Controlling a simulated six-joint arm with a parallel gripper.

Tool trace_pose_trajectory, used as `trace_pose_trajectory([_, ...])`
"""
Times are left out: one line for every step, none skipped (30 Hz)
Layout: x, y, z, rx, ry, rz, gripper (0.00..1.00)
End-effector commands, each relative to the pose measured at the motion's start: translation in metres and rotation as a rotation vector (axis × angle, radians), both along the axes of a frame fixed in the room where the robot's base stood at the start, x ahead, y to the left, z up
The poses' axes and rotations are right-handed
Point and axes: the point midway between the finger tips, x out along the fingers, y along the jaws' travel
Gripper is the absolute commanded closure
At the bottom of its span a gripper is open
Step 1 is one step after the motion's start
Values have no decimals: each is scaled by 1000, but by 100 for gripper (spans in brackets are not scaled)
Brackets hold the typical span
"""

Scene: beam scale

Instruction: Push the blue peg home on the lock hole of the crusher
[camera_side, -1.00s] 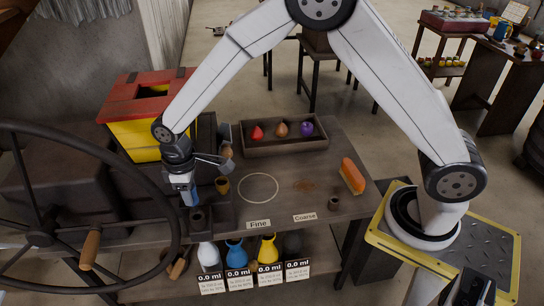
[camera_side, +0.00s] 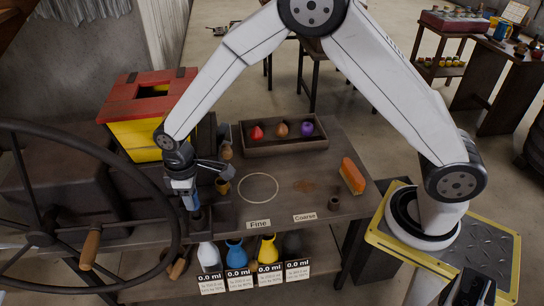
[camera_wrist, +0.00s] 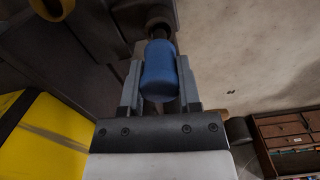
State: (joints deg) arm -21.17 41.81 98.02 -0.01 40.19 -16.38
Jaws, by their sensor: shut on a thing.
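My gripper (camera_side: 187,190) is shut on the blue peg (camera_wrist: 159,70), whose rounded blue body sits between the two fingers in the wrist view. In the side view the blue peg (camera_side: 193,201) points down from the fingers, over a dark upright socket (camera_side: 198,218) on the crusher's front. The peg's lower end meets the top of this socket; how deep it sits I cannot tell. In the wrist view a dark round part (camera_wrist: 158,30) lies at the peg's far end. The crusher (camera_side: 150,132) has a yellow and red hopper at the left.
A brass-coloured cup (camera_side: 222,186) is just to the right.

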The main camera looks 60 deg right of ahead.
Motion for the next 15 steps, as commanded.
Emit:
trace_pose_trajectory([0, 0, -1, 0, 0, 0, 100])
trace_pose_trajectory([0, 0, -2, 0, 0, 0, 100])
trace_pose_trajectory([0, 0, -3, 1, -1, 0, 100])
trace_pose_trajectory([0, 0, -3, 1, -1, 0, 100])
trace_pose_trajectory([0, 0, -4, 1, -1, 0, 100])
trace_pose_trajectory([0, 0, -5, 1, -1, 0, 100])
trace_pose_trajectory([0, 0, -5, 1, -1, 0, 100])
trace_pose_trajectory([0, 0, -6, 1, -1, 0, 100])
trace_pose_trajectory([0, 0, -7, 1, -1, 0, 100])
trace_pose_trajectory([0, 0, -8, 1, -1, 0, 100])
trace_pose_trajectory([0, 0, -8, 1, -1, 0, 100])
trace_pose_trajectory([0, 0, -9, 0, 0, 0, 100])
trace_pose_trajectory([0, 0, -10, 0, 0, 0, 100])
trace_pose_trajectory([0, 0, -10, 0, 0, 0, 100])
trace_pose_trajectory([0, 0, -11, 0, 0, 0, 100])
